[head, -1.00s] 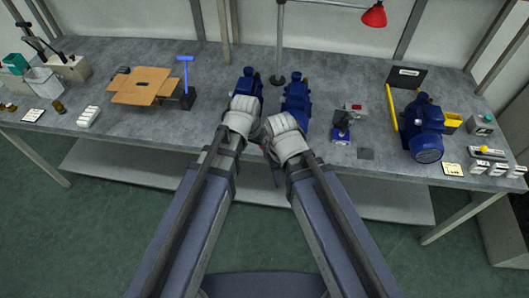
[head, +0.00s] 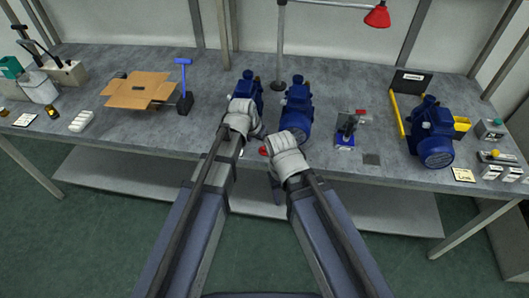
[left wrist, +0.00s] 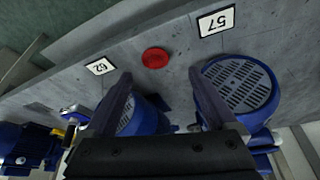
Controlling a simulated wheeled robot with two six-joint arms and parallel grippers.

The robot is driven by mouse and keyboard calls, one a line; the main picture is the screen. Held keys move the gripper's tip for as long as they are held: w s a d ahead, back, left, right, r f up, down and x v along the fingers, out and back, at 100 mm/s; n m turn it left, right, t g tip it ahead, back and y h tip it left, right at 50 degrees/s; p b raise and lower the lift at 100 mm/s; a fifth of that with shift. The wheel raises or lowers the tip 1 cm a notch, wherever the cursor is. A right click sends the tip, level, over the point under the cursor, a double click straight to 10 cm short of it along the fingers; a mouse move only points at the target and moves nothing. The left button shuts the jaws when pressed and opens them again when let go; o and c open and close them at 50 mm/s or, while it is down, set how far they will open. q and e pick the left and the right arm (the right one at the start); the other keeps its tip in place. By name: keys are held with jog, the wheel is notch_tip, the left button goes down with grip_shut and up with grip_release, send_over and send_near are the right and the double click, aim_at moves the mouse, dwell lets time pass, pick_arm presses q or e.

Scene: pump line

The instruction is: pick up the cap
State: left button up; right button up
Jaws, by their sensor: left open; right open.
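A round red cap (left wrist: 155,58) lies flat on the grey bench in the left wrist view, between two number plates. In the head view only a small red part of it (head: 264,150) shows between my grippers. My left gripper (left wrist: 163,95) is open and empty. Its two fingers reach toward the bench, with the cap beyond their tips and apart from them. In the head view my left gripper (head: 259,133) is by the front of the left middle pump. My right gripper (head: 277,168) is lower, at the bench's front edge; its fingers are mostly hidden.
Two blue pumps (head: 297,108) (head: 247,88) stand close behind my grippers. Plates reading 57 (left wrist: 216,21) and 62 (left wrist: 100,66) lie near the cap. A small vise-like device (head: 346,130) and a larger blue pump (head: 432,140) stand right. A cardboard box (head: 140,92) is left.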

aim_at(264, 148)
pick_arm(q)
jog(key=shift+d+b+x, duration=0.15)
jog(key=shift+b+x, duration=1.05)
jog(key=shift+x, duration=0.15)
jog(key=shift+d+b+x, duration=0.2)
jog(key=shift+b+x, duration=0.95)
jog(key=shift+x, duration=0.15)
jog(key=shift+s+r, duration=0.1)
jog(key=shift+s, duration=0.1)
jog(key=c, duration=1.4)
jog(key=shift+r, duration=0.1)
notch_tip(264, 148, up, 10)
jog(key=p, duration=1)
jog(key=shift+r, duration=0.1)
